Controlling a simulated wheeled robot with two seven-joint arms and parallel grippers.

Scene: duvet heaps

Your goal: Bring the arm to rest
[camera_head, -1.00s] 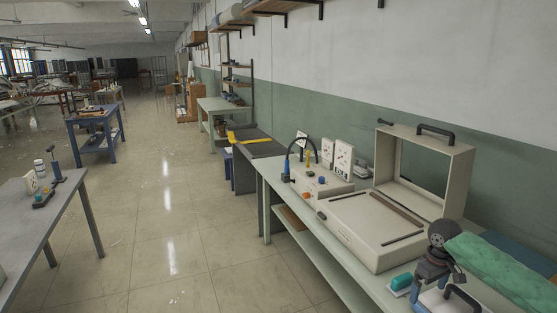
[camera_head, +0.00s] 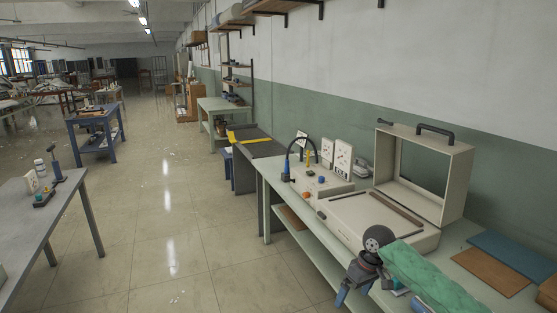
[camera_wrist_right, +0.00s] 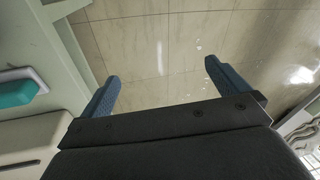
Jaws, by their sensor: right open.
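My right arm, in a green padded cover, comes in from the lower right in the head view. My right gripper (camera_head: 345,292) hangs at the front edge of the workbench (camera_head: 475,265), with a blue finger pointing down. In the right wrist view, the two blue fingers of the gripper (camera_wrist_right: 160,84) stand wide apart. Only bare floor shows between them, and they hold nothing. The bench edge lies to the left of the fingers there. My left gripper is not in view.
A beige case (camera_head: 375,226) with a raised lid frame stands on the bench behind my wrist. A teal block (camera_wrist_right: 16,92) lies near the bench edge. Blue (camera_head: 515,252) and brown (camera_head: 491,270) boards lie at right. The aisle floor (camera_head: 190,220) is clear.

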